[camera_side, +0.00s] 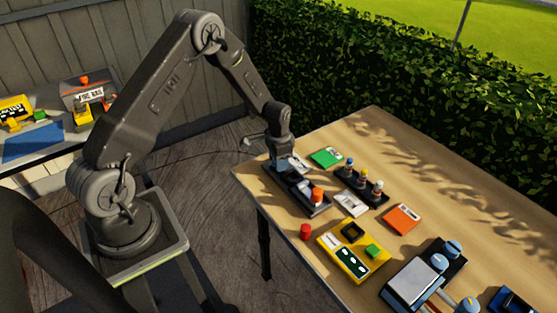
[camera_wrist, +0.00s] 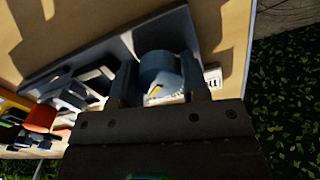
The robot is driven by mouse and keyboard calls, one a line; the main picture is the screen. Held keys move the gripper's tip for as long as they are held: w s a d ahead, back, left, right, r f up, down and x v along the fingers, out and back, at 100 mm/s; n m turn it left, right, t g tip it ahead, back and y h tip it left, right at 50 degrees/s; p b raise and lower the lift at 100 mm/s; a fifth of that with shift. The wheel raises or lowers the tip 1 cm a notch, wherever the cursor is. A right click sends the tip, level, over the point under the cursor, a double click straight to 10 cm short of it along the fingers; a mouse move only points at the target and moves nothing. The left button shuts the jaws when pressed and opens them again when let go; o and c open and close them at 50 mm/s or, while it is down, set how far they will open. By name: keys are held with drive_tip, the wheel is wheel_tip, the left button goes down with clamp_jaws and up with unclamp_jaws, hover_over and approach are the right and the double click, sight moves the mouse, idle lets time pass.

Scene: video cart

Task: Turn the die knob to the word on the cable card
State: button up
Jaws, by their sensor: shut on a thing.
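A dark narrow panel (camera_side: 318,211) lies near the left corner of the table, and it also shows in the wrist view (camera_wrist: 75,57). At one end of it is a round blue-grey knob (camera_wrist: 158,68) with a pale yellowish mark on its face. My gripper (camera_wrist: 158,84) has one finger on each side of this knob and is shut on it. In the side view my gripper (camera_side: 284,165) hides the knob. A white label (camera_wrist: 213,78) with small print lies beside the knob; its word is unreadable. I cannot tell which card is the cable card.
An orange cap (camera_side: 317,195) stands on the panel's near end. A white card (camera_side: 351,204), green box (camera_side: 326,157), orange box (camera_side: 403,218), red cylinder (camera_side: 306,231) and yellow device (camera_side: 353,250) lie around. The table's right back is clear.

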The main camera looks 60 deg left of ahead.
drive_tip(key=n, duration=0.9)
drive_tip(key=shift+n, duration=0.4)
drive_tip(key=n, duration=0.5)
drive_tip(key=shift+n, duration=0.3)
drive_tip(key=n, duration=0.4)
drive_tip(key=shift+n, duration=0.3)
drive_tip(key=o, duration=0.6)
drive_tip(key=shift+o, duration=0.2)
